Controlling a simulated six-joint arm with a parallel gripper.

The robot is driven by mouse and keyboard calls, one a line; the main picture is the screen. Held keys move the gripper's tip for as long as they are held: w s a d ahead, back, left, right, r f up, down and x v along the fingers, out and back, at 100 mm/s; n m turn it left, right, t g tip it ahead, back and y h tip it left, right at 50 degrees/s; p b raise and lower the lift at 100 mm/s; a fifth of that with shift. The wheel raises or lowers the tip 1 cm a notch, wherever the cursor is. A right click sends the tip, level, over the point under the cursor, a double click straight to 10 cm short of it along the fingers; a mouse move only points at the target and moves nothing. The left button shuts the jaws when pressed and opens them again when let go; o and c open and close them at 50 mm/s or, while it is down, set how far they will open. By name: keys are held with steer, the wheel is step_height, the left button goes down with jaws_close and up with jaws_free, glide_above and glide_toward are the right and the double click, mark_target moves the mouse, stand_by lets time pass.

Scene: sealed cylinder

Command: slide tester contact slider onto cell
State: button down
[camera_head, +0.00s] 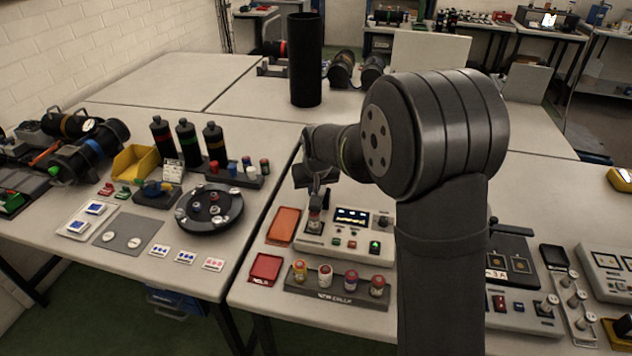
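The tester (345,230) is a pale box with a lit dark screen and small coloured buttons. It stands on the right-hand table, left of my arm. At its left end a small dark and metallic upright part (315,223) stands just under my gripper. I cannot tell there which part is the contact slider and which is the cell. My gripper (315,188) points down over this left end, its fingers close to or touching the upright part. The fingers are small and dark here, so their opening is unclear.
A rack (338,290) marked "NEW CELLS" holds several cells in front of the tester. A red tray (265,267) and an orange tray (284,226) lie to its left. A round dark carousel (209,225) sits on the left table. A tall black cylinder (305,60) stands behind.

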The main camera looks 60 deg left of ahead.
steer(key=shift+s+d, duration=0.55)
steer(key=shift+f, duration=0.1)
steer(key=shift+a, duration=0.1)
steer(key=shift+w+a, duration=0.15)
steer(key=shift+a, duration=0.15)
step_height(320, 180, up, 10)
steer(key=shift+d+r, duration=0.15)
steer(key=shift+r, duration=0.1)
